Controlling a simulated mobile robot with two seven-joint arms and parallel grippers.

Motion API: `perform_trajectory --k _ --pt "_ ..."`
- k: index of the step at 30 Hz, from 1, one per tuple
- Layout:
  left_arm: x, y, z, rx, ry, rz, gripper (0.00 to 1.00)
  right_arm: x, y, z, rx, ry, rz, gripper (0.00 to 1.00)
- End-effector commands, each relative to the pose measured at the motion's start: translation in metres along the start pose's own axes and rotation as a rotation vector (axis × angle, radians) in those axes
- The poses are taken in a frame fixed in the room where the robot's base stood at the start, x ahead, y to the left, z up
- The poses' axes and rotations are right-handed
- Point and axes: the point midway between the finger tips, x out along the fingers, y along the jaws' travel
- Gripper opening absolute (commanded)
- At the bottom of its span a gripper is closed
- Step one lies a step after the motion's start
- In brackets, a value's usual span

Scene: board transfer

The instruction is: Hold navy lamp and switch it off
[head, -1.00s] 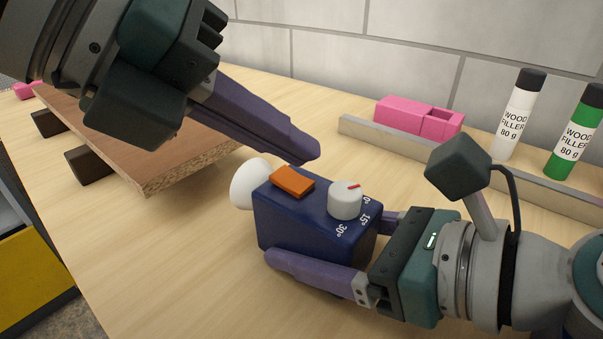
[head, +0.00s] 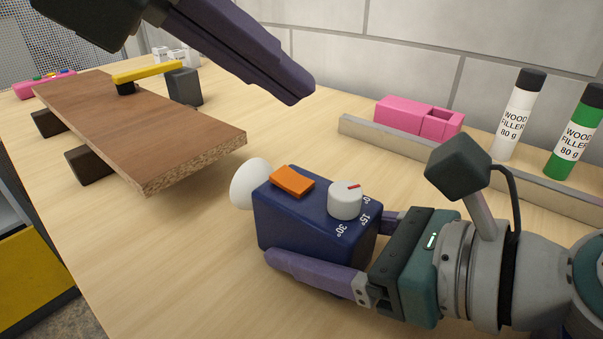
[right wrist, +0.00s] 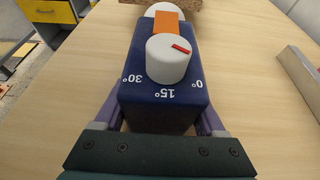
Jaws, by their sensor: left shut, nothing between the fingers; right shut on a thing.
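The navy lamp (head: 295,221) sits on the table, with a white round head (head: 249,184) at its left end. On its top are an orange switch (head: 292,181) and a white dial (head: 345,201) with a red mark, beside the markings 0°, 15° and 30°. My right gripper (head: 325,245) is shut on the lamp's body from the right, one finger on each side. The lamp also shows in the right wrist view (right wrist: 160,112). My left gripper (head: 301,92) is shut and empty, above and behind the lamp, apart from the switch.
A wooden board (head: 140,128) rests on dark blocks (head: 88,165) at the left, with a yellow-handled clamp (head: 147,72) at its far side. A pink box (head: 415,118), a grey rail (head: 480,170) and two filler bottles (head: 518,115) stand at the back right. The table's front left is bare.

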Motion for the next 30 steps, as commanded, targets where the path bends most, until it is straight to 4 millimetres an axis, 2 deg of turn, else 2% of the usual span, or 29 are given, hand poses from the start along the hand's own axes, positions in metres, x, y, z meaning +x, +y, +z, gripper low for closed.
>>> perform_trajectory --k 4,5,12,19,23,26,30 --pt "0.0 0.0 0.0 0.0 0.0 0.0 0.0 0.0 0.0 0.0 0.0 0.0 0.0 0.03" --pt "0.0 0.0 0.0 0.0 0.0 0.0 0.0 0.0 0.0 0.0 0.0 0.0 0.0 0.73" --pt "0.0 0.0 0.0 0.001 0.0 0.0 0.0 0.0 0.0 0.0 0.0 0.0 0.0 1.0" --pt "0.0 0.0 0.0 0.001 0.0 0.0 0.0 -0.001 0.0 0.0 0.0 0.0 0.0 1.0" --pt "0.0 0.0 0.0 0.001 0.0 0.0 0.0 -0.009 -0.001 -0.001 0.0 0.0 -0.001 1.0" --pt "0.0 0.0 0.0 0.001 0.0 0.0 0.0 -0.026 -0.001 -0.001 -0.002 0.002 -0.003 1.0" --pt "0.0 0.0 0.0 0.001 0.0 0.0 0.0 -0.058 0.0 -0.001 -0.003 0.003 -0.002 1.0"
